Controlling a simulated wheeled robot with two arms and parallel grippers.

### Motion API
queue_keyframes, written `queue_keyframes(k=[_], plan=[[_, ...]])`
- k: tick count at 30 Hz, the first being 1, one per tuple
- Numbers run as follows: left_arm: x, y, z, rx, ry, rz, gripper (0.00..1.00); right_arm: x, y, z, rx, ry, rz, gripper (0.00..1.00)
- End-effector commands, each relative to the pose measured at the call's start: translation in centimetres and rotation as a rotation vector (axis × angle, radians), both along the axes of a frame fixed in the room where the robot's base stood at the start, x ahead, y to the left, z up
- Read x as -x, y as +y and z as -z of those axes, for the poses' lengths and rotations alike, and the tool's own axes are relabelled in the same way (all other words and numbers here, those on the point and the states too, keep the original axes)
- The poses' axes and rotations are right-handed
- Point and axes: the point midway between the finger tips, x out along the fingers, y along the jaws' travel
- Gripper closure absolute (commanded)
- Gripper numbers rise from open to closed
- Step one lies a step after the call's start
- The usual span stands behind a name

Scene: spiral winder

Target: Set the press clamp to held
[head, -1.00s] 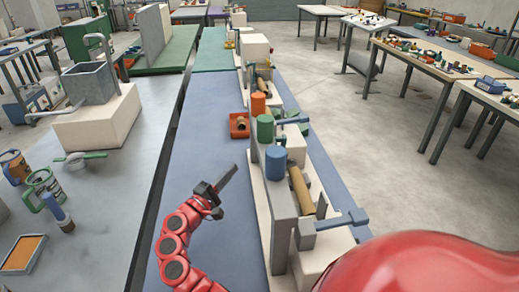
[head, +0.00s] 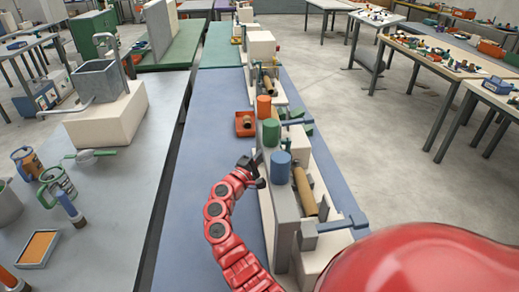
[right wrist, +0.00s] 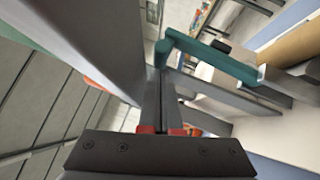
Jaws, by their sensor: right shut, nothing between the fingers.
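The spiral winder (head: 283,222) is a pale and grey machine with blue (head: 280,167), green (head: 271,133) and orange (head: 264,106) cylinders on top and a tan roller (head: 305,190) along its side. The right wrist view shows a bent teal lever (right wrist: 205,57) just beyond the fingertips, apart or touching I cannot tell. Which part is the press clamp is unclear. My right gripper (head: 257,160), also in the right wrist view (right wrist: 161,88), is shut and empty at the winder's left side. My left gripper is not in view.
A slate-blue crank-like arm (head: 343,224) sticks out at the winder's near right. A grey panel (right wrist: 95,30) stands close left of my fingers. An orange tray (head: 244,124) lies left of the winder. The blue mat (head: 205,160) left of it is mostly clear.

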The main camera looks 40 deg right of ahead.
Motion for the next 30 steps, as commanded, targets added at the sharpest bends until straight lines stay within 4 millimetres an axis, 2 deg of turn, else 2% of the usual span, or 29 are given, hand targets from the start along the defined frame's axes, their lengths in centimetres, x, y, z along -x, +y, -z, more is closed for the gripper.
queue_keyframes(k=[9, 16, 30], plan=[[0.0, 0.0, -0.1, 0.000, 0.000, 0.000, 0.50, 0.0, -0.1, -0.1, -0.002, -0.001, -0.001, 1.00], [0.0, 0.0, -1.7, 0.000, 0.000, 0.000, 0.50, 0.8, -1.3, -1.2, -0.103, -0.069, -0.002, 1.00], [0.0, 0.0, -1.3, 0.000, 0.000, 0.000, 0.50, 0.8, -1.5, -0.6, -0.118, -0.076, -0.002, 1.00]])
